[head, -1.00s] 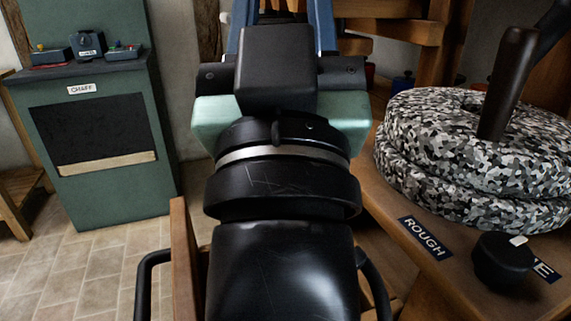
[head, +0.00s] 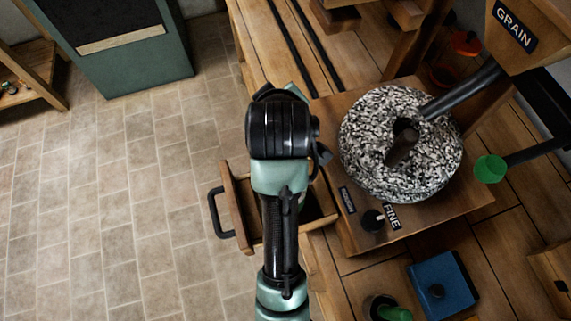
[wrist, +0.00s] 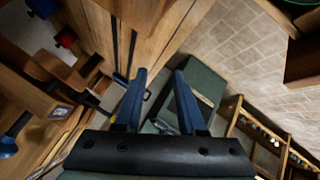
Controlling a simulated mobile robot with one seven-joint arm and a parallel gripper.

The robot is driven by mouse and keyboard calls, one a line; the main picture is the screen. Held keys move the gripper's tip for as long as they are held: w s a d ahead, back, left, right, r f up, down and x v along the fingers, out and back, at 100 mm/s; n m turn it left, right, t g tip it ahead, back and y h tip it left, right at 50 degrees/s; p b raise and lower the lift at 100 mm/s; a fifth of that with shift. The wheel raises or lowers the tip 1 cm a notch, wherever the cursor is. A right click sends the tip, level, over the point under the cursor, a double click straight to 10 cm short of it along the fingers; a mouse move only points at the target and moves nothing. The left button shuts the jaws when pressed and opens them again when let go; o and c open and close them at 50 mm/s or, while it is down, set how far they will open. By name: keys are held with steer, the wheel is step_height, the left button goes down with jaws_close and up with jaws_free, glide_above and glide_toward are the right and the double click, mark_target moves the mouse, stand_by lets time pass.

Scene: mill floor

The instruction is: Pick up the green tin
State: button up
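My gripper (wrist: 160,73) shows in the wrist view with its two blue fingers apart and nothing between them. In the head view its fingers are hidden behind my arm. I cannot pick out a green tin for certain. A flat green round thing (head: 490,169) is right of the millstone in the head view, at the end of a dark bar. Another green piece (head: 395,313) shows at the bottom edge by a dark round container, partly cut off. A dark green rim (wrist: 305,2) is cut off at the wrist view's top right.
The speckled millstone (head: 375,130) stands on a wooden block, under the GRAIN hopper (head: 515,25). An open drawer (head: 236,208) juts out left of the bench. A blue box (head: 443,284) lies at lower right. A green cabinet (head: 125,65) stands at upper left; the tiled floor (head: 100,200) is clear.

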steer(key=s+n+g+p, duration=0.4)
steer(key=s+g+p, duration=0.5)
steer(key=s+p, duration=0.65)
steer(key=f, duration=0.4)
steer(key=s+f, duration=0.1)
steer(key=f, duration=0.2)
steer(key=shift+d+f+p, duration=0.1)
steer(key=shift+p, duration=0.25)
steer(key=shift+a+f+p, duration=0.15)
steer(key=shift+f+p, duration=0.15)
steer(key=shift+f, duration=1.05)
steer(key=shift+a+f+p, duration=0.15)
steer(key=shift+f+p, duration=0.1)
steer(key=shift+f, duration=1.05)
jaws_close()
